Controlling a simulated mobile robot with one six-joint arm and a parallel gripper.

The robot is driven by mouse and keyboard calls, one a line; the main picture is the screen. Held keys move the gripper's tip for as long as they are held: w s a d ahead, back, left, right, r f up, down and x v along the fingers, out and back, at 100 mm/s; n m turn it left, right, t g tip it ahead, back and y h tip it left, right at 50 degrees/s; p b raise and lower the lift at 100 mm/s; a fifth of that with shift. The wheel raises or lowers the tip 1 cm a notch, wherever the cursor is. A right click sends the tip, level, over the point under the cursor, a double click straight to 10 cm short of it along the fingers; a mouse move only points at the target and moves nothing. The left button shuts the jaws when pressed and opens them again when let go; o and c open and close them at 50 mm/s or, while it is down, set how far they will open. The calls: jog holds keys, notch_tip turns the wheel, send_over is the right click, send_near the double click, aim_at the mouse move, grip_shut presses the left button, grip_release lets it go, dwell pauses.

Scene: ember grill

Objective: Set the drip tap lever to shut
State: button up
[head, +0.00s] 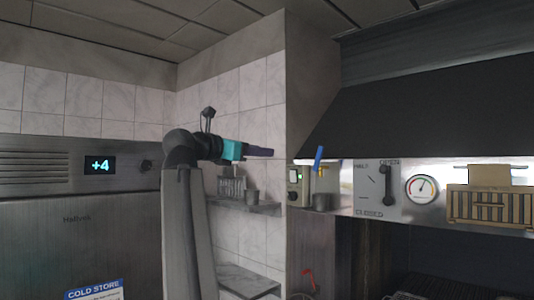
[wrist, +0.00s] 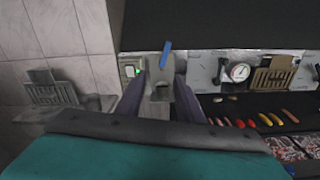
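The blue tap lever (head: 318,157) sticks up from a small brassy tap (head: 321,172) at the left end of the metal hood panel. It stands nearly upright, its top leaning slightly right. In the wrist view the blue lever (wrist: 166,53) shows just beyond the fingertips, roughly between them. A small grey metal cup (head: 321,202) sits below the tap. My gripper (head: 268,152) points right, with its tips left of the lever in the head view. In the wrist view my gripper (wrist: 160,82) has its two purple fingers apart, with nothing gripped. The tap body is hard to make out there.
A switch box with a green light (head: 294,177) is left of the tap. A black handle (head: 386,186) on an OPEN/HALF/CLOSED plate, a gauge (head: 421,189) and a slatted wooden piece (head: 490,207) are to the right. A wall shelf (head: 240,207) holds grey containers. The dark hood overhangs.

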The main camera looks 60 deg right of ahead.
jog(key=shift+v, duration=0.75)
grip_shut()
jog(key=w+d+r+m+t+h+b, duration=0.1)
jog(key=w+d+r+m+t+b, duration=0.15)
jog(key=w+d+m+t, duration=0.7)
jog(key=s+d+f+m+g+h+b, duration=0.1)
jog(key=s+d+m+g+b, duration=0.3)
jog(key=s, duration=1)
jog(key=d+m, duration=0.2)
jog(key=d, duration=0.2)
jog(key=shift+f+b, duration=0.35)
jog(key=shift+f, duration=0.05)
jog(key=shift+s+d, duration=0.1)
